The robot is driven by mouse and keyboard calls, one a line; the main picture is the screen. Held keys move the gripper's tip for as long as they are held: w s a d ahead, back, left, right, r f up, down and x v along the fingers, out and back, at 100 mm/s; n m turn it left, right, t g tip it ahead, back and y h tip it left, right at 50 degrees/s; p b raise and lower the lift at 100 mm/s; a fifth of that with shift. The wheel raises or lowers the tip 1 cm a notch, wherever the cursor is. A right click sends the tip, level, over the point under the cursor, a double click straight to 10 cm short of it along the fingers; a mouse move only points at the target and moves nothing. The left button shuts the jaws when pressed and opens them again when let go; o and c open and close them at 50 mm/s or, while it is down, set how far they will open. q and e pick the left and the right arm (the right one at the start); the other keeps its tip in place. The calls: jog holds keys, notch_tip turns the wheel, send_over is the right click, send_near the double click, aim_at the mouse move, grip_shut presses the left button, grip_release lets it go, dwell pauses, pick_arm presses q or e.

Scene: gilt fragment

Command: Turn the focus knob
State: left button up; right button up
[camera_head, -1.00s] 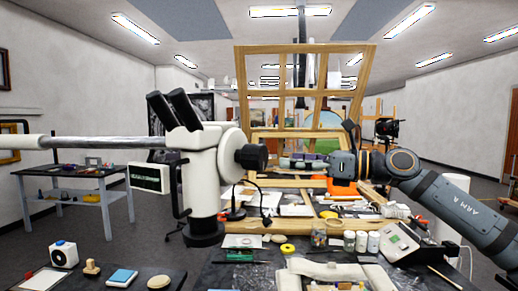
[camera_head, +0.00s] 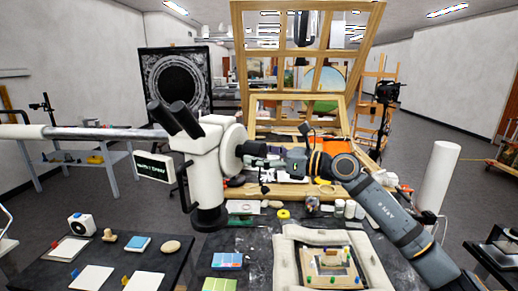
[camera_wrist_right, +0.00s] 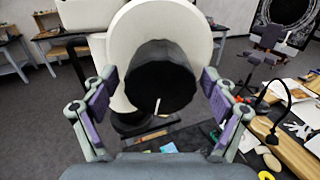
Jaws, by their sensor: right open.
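The white microscope (camera_head: 207,165) stands on the left of the bench in the head view, with black eyepieces at its top. Its black focus knob (camera_head: 250,148) sticks out on the right side of a white round housing (camera_head: 232,150). My right gripper (camera_head: 266,160) is right at the knob, reaching in from the right. In the right wrist view the black knob (camera_wrist_right: 160,72) fills the middle, with a pale line on its face. My right gripper's purple-padded fingers (camera_wrist_right: 159,80) are open, one on each side of the knob, with gaps visible. My left gripper is not in view.
A display panel (camera_head: 154,167) hangs left of the microscope. A padded tray holding a gilt piece (camera_head: 330,265) lies at the front. A white cylinder (camera_head: 436,185) stands at the right. A wooden frame (camera_head: 305,60) rises behind. A yellow roll (camera_head: 283,214) and small jars lie on the bench.

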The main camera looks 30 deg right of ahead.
jog(key=shift+c, duration=0.2)
jog(key=c, duration=1.1)
jog(key=shift+r+m+p, duration=0.1)
jog(key=shift+m+p, duration=0.3)
jog(key=shift+m, duration=1)
jog(key=o, duration=1.1)
jog(key=shift+o, duration=0.2)
notch_tip(320, 180, up, 10)
jog(key=shift+f, duration=0.1)
